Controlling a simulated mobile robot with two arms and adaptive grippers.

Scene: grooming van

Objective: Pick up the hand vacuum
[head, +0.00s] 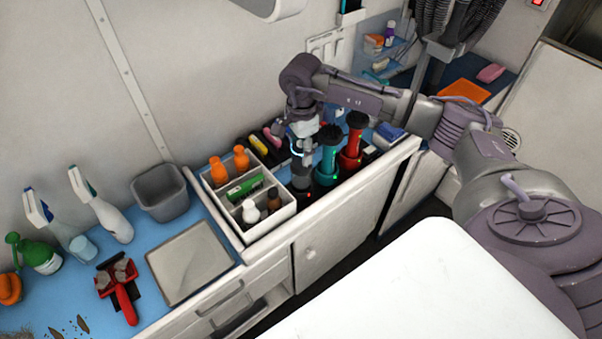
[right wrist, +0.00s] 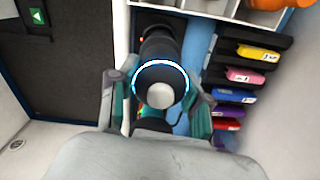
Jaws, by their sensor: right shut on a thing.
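Several upright hand vacuums stand in a row on the counter in the head view: a black one (head: 301,181), a teal one (head: 328,158) and a red one (head: 352,143). My right gripper (head: 302,146) is above the black one, at its top end. In the right wrist view, the black vacuum (right wrist: 160,50) with a glowing ring and grey end sits between the two fingers of my right gripper (right wrist: 156,98). The gripper is shut on it. Teal parts show beside the fingers. My left gripper is not in view.
A white divided caddy (head: 262,222) with bottles stands left of the vacuums. Black holders with coloured labels (right wrist: 250,52) line the wall side. A grey bin (head: 160,190), flat grey tray (head: 190,262) and spray bottles (head: 112,218) are farther left. A white surface (head: 410,290) fills the foreground.

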